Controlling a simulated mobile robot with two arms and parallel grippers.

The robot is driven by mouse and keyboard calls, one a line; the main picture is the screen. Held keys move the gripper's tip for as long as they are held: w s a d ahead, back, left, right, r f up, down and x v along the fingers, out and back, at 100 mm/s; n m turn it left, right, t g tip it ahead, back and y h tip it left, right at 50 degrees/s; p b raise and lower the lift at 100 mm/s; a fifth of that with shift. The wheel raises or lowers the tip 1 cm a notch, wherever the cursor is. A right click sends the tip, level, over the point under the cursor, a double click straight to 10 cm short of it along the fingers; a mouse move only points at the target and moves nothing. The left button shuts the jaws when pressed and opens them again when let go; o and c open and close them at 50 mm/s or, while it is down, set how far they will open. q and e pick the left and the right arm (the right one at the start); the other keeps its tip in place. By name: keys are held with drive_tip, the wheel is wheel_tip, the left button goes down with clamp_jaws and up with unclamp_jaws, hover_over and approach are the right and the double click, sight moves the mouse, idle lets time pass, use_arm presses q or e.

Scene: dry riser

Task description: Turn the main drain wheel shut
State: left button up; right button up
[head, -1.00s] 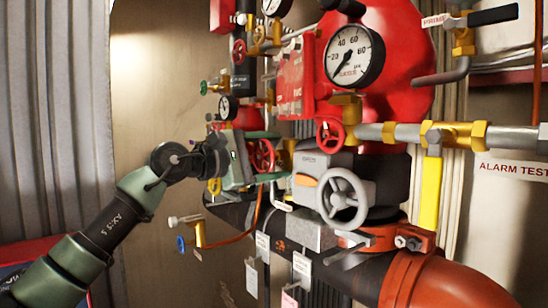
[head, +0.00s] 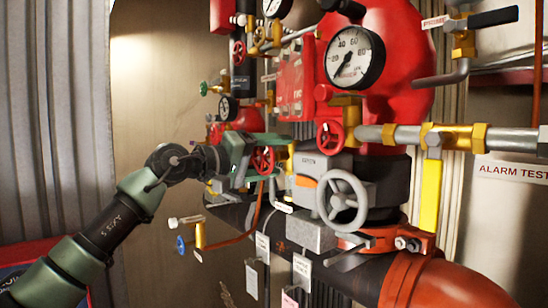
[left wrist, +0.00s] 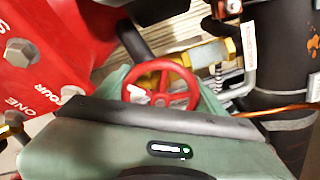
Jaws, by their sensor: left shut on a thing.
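A small red handwheel with spokes (head: 263,161) sits among the pipework left of the grey wheel. I take it for the main drain wheel, but I cannot read a label on it. My left gripper (head: 257,157), green-grey, reaches in from the left and is shut on this red wheel. In the left wrist view, the red wheel (left wrist: 163,83) sits between the green fingers, with brass fittings behind it. Part of its rim is hidden by the gripper. My right gripper is not in view.
A grey handwheel (head: 343,201) and another red wheel (head: 330,135) are close on the right. A blue-handled valve (head: 181,244) hangs below the arm. A large gauge (head: 354,56) and red vessel (head: 405,75) stand above. Free room lies left, before the wall (head: 155,90).

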sight(260, 159)
use_arm(q)
drive_tip(key=m, duration=0.5)
drive_tip(key=shift+f, duration=0.1)
drive_tip(key=shift+m, duration=0.3)
idle(0.4)
drive_tip(key=o, duration=1.4)
drive_tip(key=shift+c, duration=0.2)
drive_tip(key=b+v, duration=0.3)
drive_tip(key=v, duration=0.4)
drive_tip(key=shift+f+b, duration=0.1)
drive_tip(key=shift+b, duration=0.25)
drive_tip(key=shift+s+a, duration=0.3)
drive_tip(key=shift+a, duration=0.05)
